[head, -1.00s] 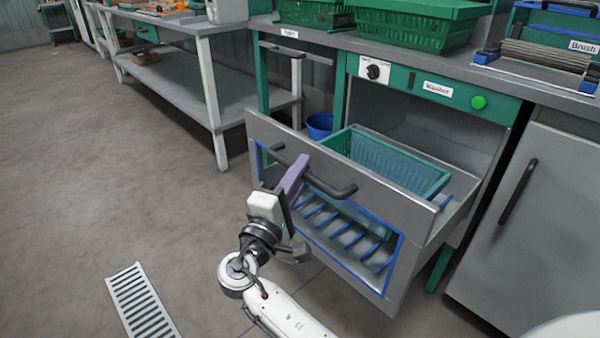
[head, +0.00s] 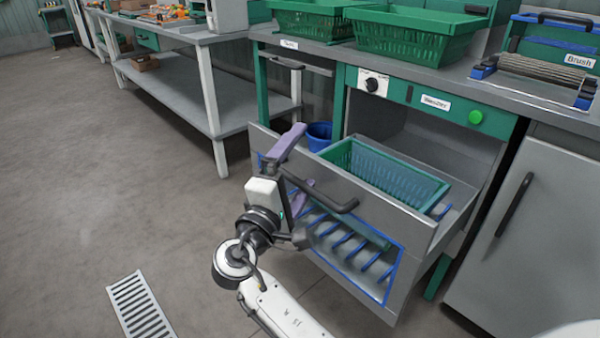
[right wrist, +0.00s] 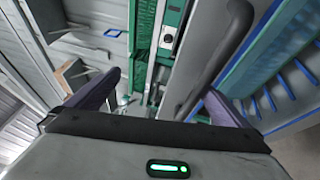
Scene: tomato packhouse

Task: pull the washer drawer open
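The washer drawer (head: 415,222) is pulled out from under the green panel with the washer label (head: 436,102). A green basket (head: 395,180) sits inside it. The drawer's dark bar handle (head: 335,200) runs along its grey front. My right gripper (head: 292,170) is at the left end of the handle, with its purple fingers spread, one above the bar and one below. In the right wrist view the fingers are wide apart, and the handle (right wrist: 215,65) shows between them, closer to the right finger. Contact cannot be told. My left gripper is not in view.
Green crates (head: 415,40) and a brush roller unit (head: 540,70) stand on the counter above. A grey cabinet door (head: 515,220) is to the right. Open floor with a drain grate (head: 142,308) lies to the left.

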